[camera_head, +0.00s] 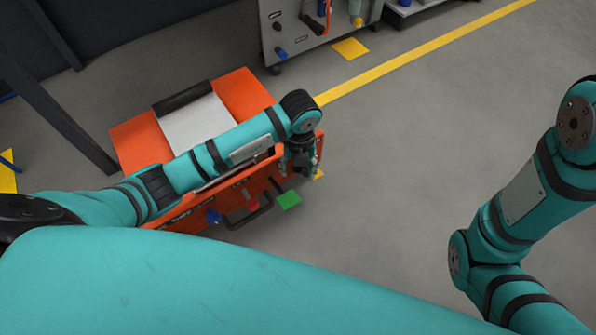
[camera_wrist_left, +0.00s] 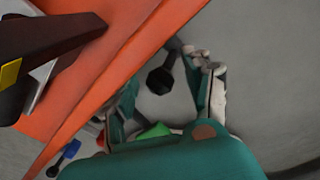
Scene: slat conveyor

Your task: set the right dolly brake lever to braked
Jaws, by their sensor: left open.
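The orange dolly (camera_head: 250,90) stands at the left of the head view, with a row of fittings along its near face. My left gripper (camera_head: 302,168) points down at the right end of that face. In the left wrist view my open left gripper (camera_wrist_left: 165,95) has a dark knob on a short stem (camera_wrist_left: 160,80) between its fingers, beside the orange panel (camera_wrist_left: 95,85). This may be the right brake lever; contact and its setting cannot be told. A blue knob (camera_head: 213,217) is further left on the face. My right gripper is out of view.
A green plate (camera_head: 289,200), a red part (camera_head: 252,205) and a black handle (camera_head: 250,216) are near the dolly's face. A grey cabinet (camera_head: 295,35) stands behind. Grey floor to the right is clear, with a yellow line (camera_head: 420,50).

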